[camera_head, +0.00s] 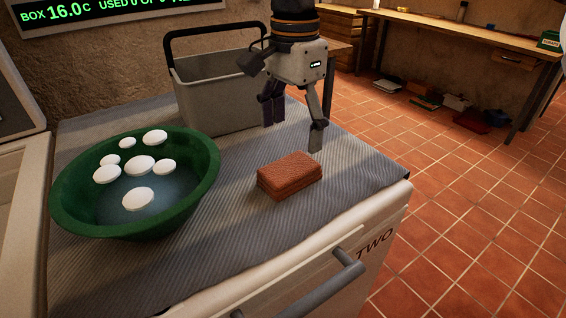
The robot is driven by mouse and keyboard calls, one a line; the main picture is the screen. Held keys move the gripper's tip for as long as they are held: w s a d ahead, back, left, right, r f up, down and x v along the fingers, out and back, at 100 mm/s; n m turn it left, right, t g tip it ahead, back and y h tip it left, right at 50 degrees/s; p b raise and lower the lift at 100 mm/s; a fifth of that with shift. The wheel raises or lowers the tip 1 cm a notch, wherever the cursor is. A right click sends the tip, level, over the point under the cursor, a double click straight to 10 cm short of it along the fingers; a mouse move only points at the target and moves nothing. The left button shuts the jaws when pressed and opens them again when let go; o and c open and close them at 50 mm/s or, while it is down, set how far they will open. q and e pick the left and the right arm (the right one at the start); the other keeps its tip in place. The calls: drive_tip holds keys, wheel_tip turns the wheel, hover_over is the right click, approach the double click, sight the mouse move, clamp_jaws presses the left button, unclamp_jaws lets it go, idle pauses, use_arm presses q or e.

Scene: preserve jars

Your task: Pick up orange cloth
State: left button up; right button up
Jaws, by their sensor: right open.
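The orange cloth (289,175) lies folded in a thick, brownish-orange block on the grey striped mat, near the front right of the worktop. My right gripper (294,138) hangs above and just behind the cloth, pointing down. Its fingers are spread apart with nothing between them. The fingertips look apart from the cloth, but the exact height above the mat is hard to judge. My left gripper does not show.
A green bowl (70,200) with several white round objects stands left of the cloth. A grey basket (215,100) with a dark handle stands behind, close to my right gripper. The mat (225,240) is clear in front of the cloth. A handle (335,270) sticks out below the front edge.

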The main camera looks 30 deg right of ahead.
sight(290, 167)
wheel_tip(290, 167, down, 8)
drive_tip(key=shift+s+a+f, duration=0.1)
drive_tip(key=shift+a+f, duration=0.05)
drive_tip(key=shift+f, duration=0.1)
drive_tip(key=c, duration=1.2)
